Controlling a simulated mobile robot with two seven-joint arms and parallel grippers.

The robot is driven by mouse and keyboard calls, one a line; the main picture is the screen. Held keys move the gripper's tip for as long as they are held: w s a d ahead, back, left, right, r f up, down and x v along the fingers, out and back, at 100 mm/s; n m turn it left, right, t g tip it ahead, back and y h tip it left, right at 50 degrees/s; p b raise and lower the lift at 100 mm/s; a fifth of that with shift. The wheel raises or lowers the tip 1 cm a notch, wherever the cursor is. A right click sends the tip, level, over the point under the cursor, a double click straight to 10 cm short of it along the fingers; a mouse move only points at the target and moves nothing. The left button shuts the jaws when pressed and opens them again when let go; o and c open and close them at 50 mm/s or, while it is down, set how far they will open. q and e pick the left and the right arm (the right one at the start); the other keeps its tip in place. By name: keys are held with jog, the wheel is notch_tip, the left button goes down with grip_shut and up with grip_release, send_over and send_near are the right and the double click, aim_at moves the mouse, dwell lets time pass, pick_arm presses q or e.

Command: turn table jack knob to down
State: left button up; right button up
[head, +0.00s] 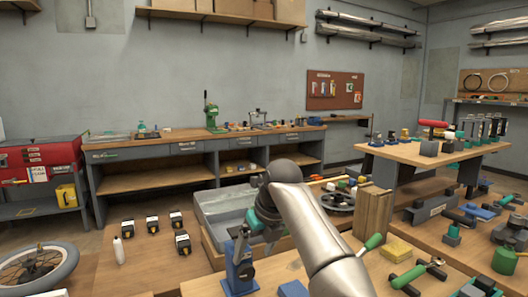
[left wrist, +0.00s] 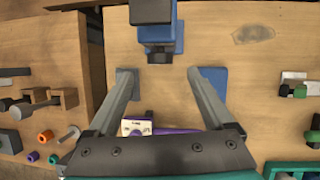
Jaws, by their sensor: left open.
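My left gripper (head: 258,230) is over the near workbench in the head view, largely hidden by my own silver arm. In the left wrist view its two fingers (left wrist: 163,78) are spread wide, with nothing between them. A blue upright device with dark parts (head: 238,268) stands on the bench beside the gripper. A blue device with a dark block (left wrist: 155,30) lies just beyond the fingertips in the left wrist view. A small white-labelled part (left wrist: 137,127) shows near the gripper's base. I cannot tell which part is the table jack knob. My right gripper is not in view.
A grey tray (head: 222,203) lies behind the gripper. A wooden block (head: 373,213), a yellow sponge-like block (head: 396,249) and a green-handled tool (head: 410,276) are to the right. Several small black-and-yellow boxes (head: 152,224) stand at left.

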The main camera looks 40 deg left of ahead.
pick_arm(q)
jog(key=d+r+p, duration=0.3)
jog(key=r+p, duration=1.2)
jog(key=r, duration=0.7)
jog(key=shift+s+p, duration=0.35)
jog(key=shift+s, duration=0.05)
